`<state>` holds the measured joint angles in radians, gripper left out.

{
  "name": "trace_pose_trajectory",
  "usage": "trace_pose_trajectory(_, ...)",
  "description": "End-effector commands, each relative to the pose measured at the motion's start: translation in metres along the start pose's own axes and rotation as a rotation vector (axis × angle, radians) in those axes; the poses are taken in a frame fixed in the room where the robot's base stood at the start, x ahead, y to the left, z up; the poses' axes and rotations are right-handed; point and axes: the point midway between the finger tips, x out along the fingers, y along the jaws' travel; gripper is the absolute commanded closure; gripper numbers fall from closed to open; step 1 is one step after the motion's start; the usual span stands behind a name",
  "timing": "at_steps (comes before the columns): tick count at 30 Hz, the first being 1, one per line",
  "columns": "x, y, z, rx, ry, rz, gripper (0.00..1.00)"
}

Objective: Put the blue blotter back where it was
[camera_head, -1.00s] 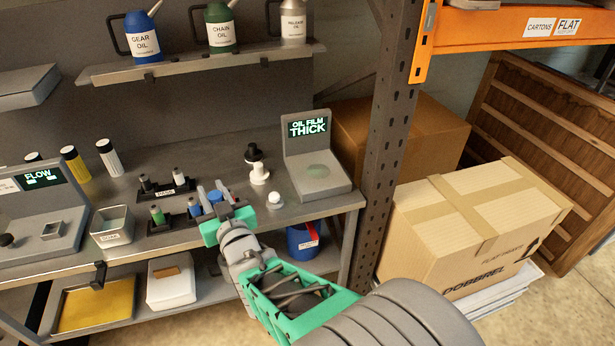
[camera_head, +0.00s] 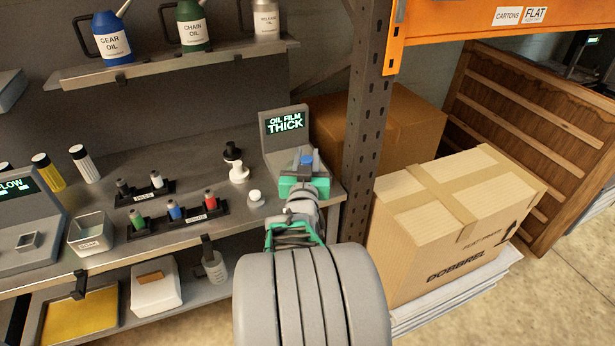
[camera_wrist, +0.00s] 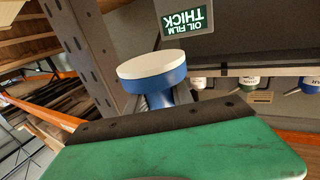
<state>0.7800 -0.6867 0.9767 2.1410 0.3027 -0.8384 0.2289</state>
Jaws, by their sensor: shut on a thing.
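The blue blotter (camera_wrist: 150,72) is a blue stem with a round white pad, seen large in the wrist view just beyond my green jaw. In the head view its blue part (camera_head: 307,160) shows at the tip of my gripper (camera_head: 304,178). My gripper is shut on it, in front of the grey oil film gauge (camera_head: 268,145), whose screen reads "OIL FILM THICK". My gripper hides most of the gauge's plate. I cannot tell whether the blotter touches it. A black knobbed piece (camera_head: 232,152) and a white one (camera_head: 238,172) stand left of the gauge.
A small white knob (camera_head: 256,197) sits near the bench edge. Two black racks, the front one (camera_head: 180,219) with green, blue and red pieces, stand further left by a grey tub (camera_head: 91,233). A metal post (camera_head: 367,130) rises close right of the gauge.

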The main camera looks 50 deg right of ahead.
Motion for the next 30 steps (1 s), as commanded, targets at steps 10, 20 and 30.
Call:
trace_pose_trajectory(10,0.092,-0.002,0.064,-0.001,-0.004,0.001,1.00)
trace_pose_trajectory(20,0.128,-0.004,0.101,-0.001,-0.002,0.000,1.00)
trace_pose_trajectory(30,0.128,-0.004,0.122,-0.001,0.000,-0.001,1.00)
